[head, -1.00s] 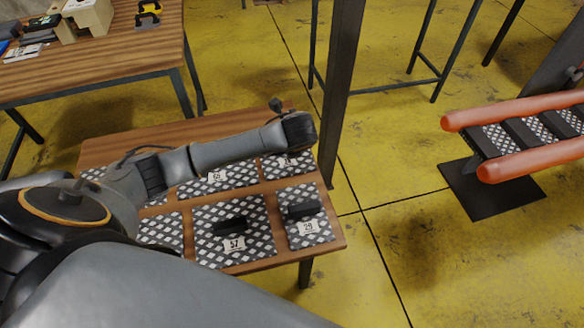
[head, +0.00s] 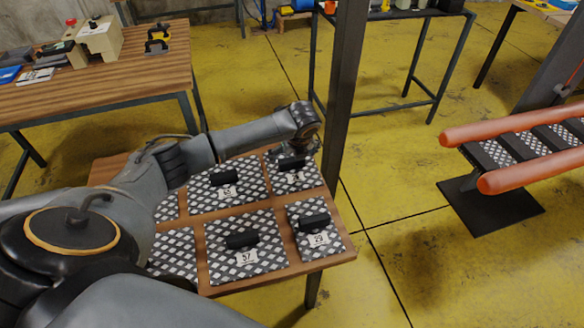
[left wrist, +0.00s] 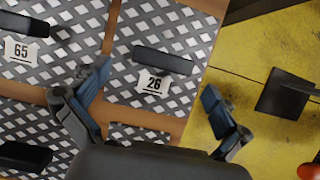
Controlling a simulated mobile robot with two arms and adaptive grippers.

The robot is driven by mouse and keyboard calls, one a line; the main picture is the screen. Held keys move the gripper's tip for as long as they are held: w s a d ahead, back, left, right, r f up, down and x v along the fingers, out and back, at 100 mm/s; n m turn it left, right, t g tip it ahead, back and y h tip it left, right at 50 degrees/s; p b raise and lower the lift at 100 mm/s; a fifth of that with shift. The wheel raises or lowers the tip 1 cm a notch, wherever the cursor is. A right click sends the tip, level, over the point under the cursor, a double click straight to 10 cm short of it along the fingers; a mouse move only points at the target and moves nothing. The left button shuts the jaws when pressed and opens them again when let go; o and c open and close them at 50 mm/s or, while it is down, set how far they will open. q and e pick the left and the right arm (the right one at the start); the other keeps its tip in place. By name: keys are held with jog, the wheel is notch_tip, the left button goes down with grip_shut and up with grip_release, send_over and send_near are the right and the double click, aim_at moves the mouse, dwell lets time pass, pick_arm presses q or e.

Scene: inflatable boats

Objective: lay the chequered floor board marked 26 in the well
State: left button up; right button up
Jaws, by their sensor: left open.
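The chequered floor board marked 26 (left wrist: 187,27) lies on the wooden table, with a black bar handle (left wrist: 162,61) across it and its label below. In the head view it is the far right board (head: 290,184), partly hidden by my gripper. My left gripper (head: 297,150) is open above it. In the left wrist view the open fingers (left wrist: 156,100) stand apart, with the label between and beyond them; I see no contact. The orange-tubed boat (head: 515,127) at the right has chequered boards and dark crosspieces between its tubes; I cannot tell which gap is the well. My right gripper is out of view.
Other chequered boards, marked 65 (head: 218,194), 57 (head: 241,265) and 29 (head: 307,213), lie in neighbouring compartments of the wooden table (head: 342,243). A dark post (head: 345,90) rises behind the table. Yellow floor (head: 400,200) is open between table and boat.

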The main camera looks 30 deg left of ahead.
aim_at(292, 159)
pick_arm(q)
jog(key=x, duration=0.5)
jog(key=shift+w, duration=0.25)
jog(key=c, duration=1.3)
jog(key=shift+c, duration=1)
jog(key=shift+r, duration=0.2)
